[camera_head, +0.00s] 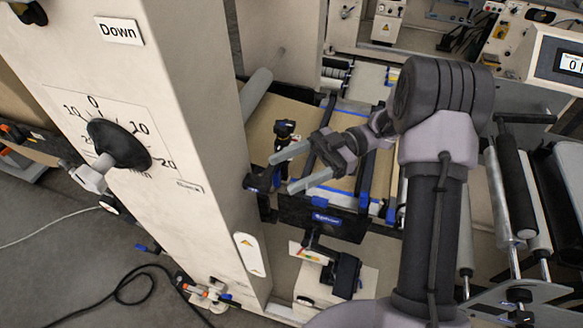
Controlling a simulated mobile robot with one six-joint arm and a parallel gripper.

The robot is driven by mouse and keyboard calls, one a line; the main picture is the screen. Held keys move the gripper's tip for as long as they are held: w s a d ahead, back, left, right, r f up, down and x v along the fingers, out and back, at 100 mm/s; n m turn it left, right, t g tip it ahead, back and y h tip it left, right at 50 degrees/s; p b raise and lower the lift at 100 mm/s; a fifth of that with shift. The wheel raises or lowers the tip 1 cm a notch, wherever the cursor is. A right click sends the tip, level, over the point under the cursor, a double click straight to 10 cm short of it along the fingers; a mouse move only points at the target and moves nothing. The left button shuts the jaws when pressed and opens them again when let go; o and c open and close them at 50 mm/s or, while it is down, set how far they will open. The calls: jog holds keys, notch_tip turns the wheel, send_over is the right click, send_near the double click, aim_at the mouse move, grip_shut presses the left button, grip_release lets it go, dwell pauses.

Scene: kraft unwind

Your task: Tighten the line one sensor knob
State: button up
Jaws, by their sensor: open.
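My gripper (281,173) is open, with its two pale grey fingers pointing left towards the corner of the cream cabinet. A small black knob-like part (285,127) stands upright just above and behind the fingers, apart from them as far as I can tell. A dark bracket with blue parts (262,180) is close to the fingertips. Nothing shows held between the fingers. I cannot tell from any label which part is the line one sensor knob. A large black knob (119,144) on a numbered dial is on the cabinet's front, left of my gripper.
The cream cabinet (200,120) with a "Down" label fills the left. A roller frame with blue strips (335,217) lies around and below my gripper. Dark and metal rollers (511,185) are at the right. A black cable (125,283) lies on the floor.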

jog(key=m+t+y+b, duration=0.1)
jog(key=m+t+b, duration=0.7)
jog(key=t+b, duration=0.35)
send_near(278, 124)
jog(key=shift+t, duration=0.45)
jog(key=x, duration=0.3)
jog(key=b+x, duration=0.1)
jog(key=x, duration=0.2)
jog(key=f+b+x, duration=0.1)
jog(key=x, duration=0.3)
jog(key=shift+s, duration=0.2)
jog(key=shift+w+a, duration=0.2)
jog(key=shift+a, duration=0.4)
